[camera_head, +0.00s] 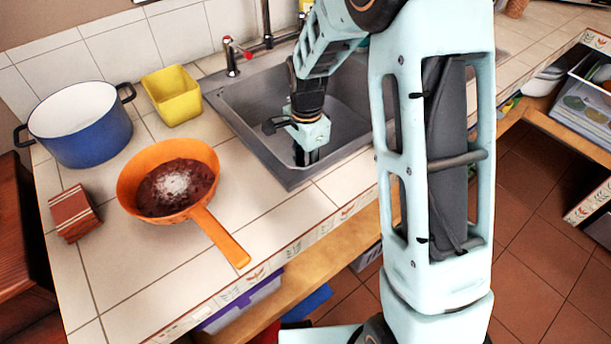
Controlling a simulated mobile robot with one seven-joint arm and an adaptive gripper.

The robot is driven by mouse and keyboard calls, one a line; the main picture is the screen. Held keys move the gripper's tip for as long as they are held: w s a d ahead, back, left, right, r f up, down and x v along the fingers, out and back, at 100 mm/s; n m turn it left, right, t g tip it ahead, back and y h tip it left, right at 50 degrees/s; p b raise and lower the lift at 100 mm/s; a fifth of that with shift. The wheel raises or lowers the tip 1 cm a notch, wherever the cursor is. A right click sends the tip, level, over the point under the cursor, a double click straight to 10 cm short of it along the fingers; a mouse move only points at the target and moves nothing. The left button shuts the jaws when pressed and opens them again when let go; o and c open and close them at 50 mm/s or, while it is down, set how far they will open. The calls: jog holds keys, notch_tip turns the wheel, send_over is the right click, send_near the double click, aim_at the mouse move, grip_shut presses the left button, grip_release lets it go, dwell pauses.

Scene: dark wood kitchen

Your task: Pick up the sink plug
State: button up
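My gripper (306,157) reaches down into the grey sink (236,102), near its front left part. Its fingertips are small and dark against the basin, so I cannot tell whether they are open or shut. I cannot make out the sink plug; it may be hidden by my gripper or my arm. My arm also covers the right part of the sink.
An orange pan (134,178) with dark food, a blue pot (85,140), a yellow container (173,97) and a reddish block (73,212) stand left of the sink. A tap with a red-marked handle (231,57) rises behind it. Counter tiles in front are clear.

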jog(key=shift+r, duration=0.1)
grip_shut()
